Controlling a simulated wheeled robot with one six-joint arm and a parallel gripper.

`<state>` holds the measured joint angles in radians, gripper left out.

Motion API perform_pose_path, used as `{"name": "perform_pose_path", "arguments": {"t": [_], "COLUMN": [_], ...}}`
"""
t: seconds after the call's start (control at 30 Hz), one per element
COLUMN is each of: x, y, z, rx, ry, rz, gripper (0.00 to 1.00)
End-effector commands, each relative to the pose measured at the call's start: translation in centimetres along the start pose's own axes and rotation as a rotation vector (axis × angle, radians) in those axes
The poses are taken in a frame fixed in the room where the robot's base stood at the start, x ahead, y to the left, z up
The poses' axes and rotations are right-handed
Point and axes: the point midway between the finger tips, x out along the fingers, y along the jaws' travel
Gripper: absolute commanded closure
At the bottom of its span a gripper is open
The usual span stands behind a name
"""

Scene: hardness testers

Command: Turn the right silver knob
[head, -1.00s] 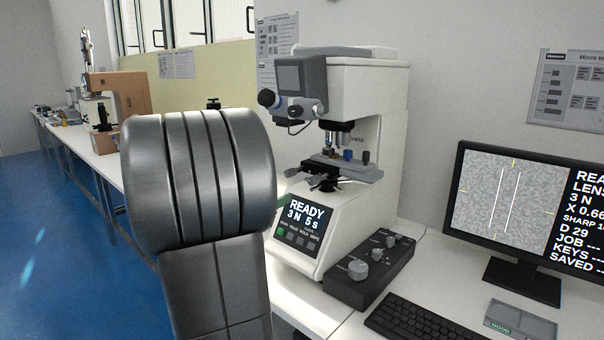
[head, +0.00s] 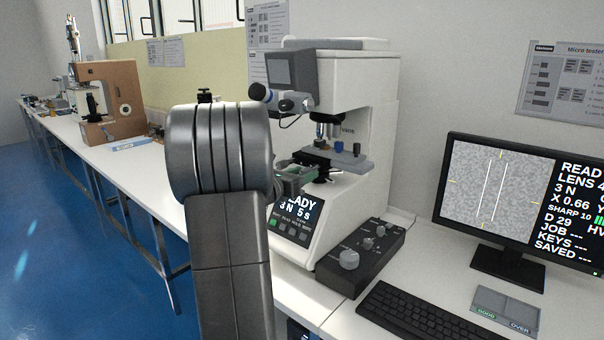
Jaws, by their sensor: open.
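The tester's black control box (head: 335,278) has a large silver knob (head: 349,259) at its front and smaller silver knobs (head: 368,243) behind it toward the right. I cannot tell which knob is the right one. My gripper (head: 306,172) shows beyond my arm, open, at the left front of the stage and above the READY display. Part of it is hidden behind my arm. I cannot tell whether it touches the stage fittings.
A monitor (head: 500,195), a keyboard (head: 415,318) and a grey pad (head: 505,308) marked GOOD and OVER stand to the right. A brown tester (head: 113,95) stands farther along the bench to the left. The blue floor on the left is clear.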

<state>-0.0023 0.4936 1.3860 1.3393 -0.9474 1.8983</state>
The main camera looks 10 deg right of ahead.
Motion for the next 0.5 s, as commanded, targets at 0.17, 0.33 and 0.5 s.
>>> {"name": "perform_pose_path", "arguments": {"t": [0.17,0.33,0.5], "x": [0.07,0.05,0.04], "y": [0.0,0.01,0.01], "z": [-0.03,-0.03,-0.02], "rx": [0.0,0.0,-0.001], "ry": [0.0,0.0,0.0], "rz": [0.0,0.001,0.001], "gripper": [0.56,0.75,1.0]}}
